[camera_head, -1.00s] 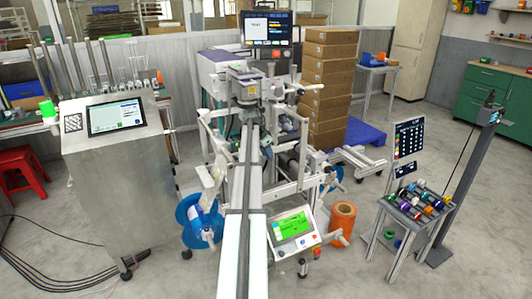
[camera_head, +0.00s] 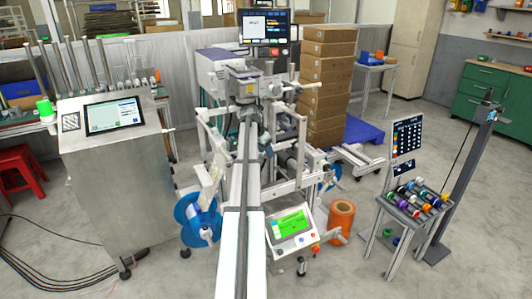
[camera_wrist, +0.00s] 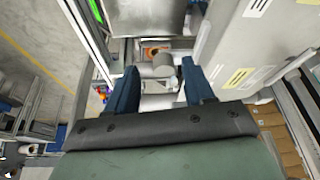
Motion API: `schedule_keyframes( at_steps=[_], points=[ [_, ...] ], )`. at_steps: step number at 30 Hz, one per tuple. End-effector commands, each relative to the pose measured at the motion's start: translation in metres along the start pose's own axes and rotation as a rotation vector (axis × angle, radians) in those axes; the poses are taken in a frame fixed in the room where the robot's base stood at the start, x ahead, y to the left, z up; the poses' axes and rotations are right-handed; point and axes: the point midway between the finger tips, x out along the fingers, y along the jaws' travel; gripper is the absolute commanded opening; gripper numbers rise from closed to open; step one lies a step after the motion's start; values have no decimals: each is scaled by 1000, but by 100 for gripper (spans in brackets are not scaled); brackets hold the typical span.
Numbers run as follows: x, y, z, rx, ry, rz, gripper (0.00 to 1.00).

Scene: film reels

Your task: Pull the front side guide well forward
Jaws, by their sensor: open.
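A labelling machine (camera_head: 245,85) stands in the middle of the head view, with a long narrow track (camera_head: 231,255) running from it toward me. Pale rails flank the track's dark centre strip. I cannot tell for sure which rail or bar is the front side guide. My gripper (camera_wrist: 160,92) shows in the wrist view with its two dark blue fingers apart. A pale grey rounded block (camera_wrist: 163,70) shows beyond and between the fingertips; I cannot tell how far off it is. Nothing is visibly held. I cannot pick out my gripper in the head view.
A steel cabinet with a screen (camera_head: 120,190) stands left. A tilted green-screen panel (camera_head: 290,223), a blue reel (camera_head: 198,216) and an orange roll (camera_head: 341,220) sit beside the track. Stacked cartons (camera_head: 327,90) stand behind. A small table of reels (camera_head: 412,204) stands right, with open floor around it.

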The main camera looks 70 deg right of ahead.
Motion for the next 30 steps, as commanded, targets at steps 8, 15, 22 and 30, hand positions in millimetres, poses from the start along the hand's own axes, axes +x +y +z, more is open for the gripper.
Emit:
schedule_keyframes(
  at_steps=[8,15,22,30],
  points=[
    [-52,0,0,0,1,-1,53],
    [-95,0,0,0,0,0,53],
    [-120,1,0,0,-1,2,53],
    [-127,1,0,0,0,2,53]
  ],
)
